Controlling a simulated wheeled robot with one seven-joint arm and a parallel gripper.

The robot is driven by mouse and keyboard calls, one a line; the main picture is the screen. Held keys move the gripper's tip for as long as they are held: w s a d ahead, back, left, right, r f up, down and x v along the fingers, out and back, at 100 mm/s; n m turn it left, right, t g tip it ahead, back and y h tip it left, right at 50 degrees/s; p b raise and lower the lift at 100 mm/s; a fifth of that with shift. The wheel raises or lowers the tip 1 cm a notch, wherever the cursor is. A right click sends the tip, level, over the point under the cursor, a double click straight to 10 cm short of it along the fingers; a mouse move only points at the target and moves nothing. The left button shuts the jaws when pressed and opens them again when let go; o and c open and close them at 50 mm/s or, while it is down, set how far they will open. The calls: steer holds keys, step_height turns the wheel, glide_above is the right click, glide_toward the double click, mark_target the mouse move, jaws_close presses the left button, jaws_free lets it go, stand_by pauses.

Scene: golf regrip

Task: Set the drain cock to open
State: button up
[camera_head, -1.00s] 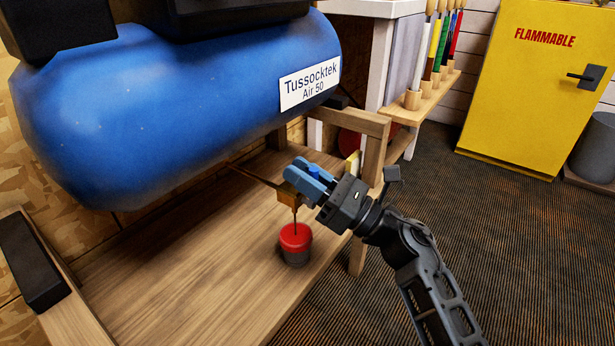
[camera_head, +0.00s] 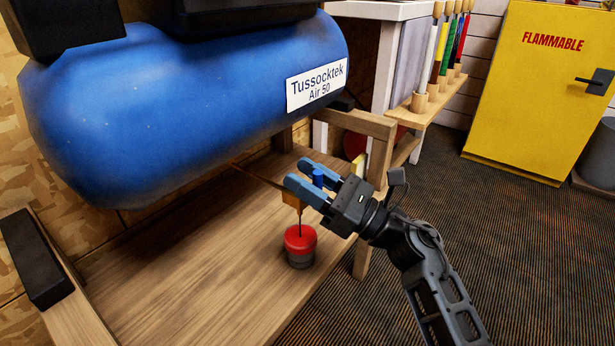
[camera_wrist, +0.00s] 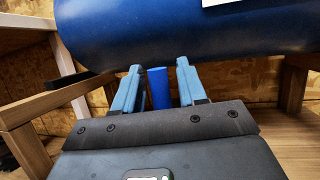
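The drain cock has a brass body (camera_head: 291,197) at the end of a thin pipe under the blue air tank (camera_head: 190,100). Its blue handle (camera_head: 319,178) stands up between the fingers of my gripper (camera_head: 304,174). In the wrist view the blue handle (camera_wrist: 158,88) shows between the two light-blue fingers (camera_wrist: 155,84), with a visible gap on each side. My gripper is open around the handle. A thin stem runs down from the brass body to a red-topped cup (camera_head: 300,239). The lower part of the handle is partly hidden by a finger.
The tank sits above a wooden shelf (camera_head: 190,270) with a wooden post and rail (camera_head: 357,122) close behind my gripper. A rack of coloured shafts (camera_head: 440,85) and a yellow flammables cabinet (camera_head: 540,90) stand at the right. The carpet between is clear.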

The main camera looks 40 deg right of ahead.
steer(key=v, duration=0.8)
steer(key=shift+p, duration=0.4)
steer(key=shift+a, duration=0.1)
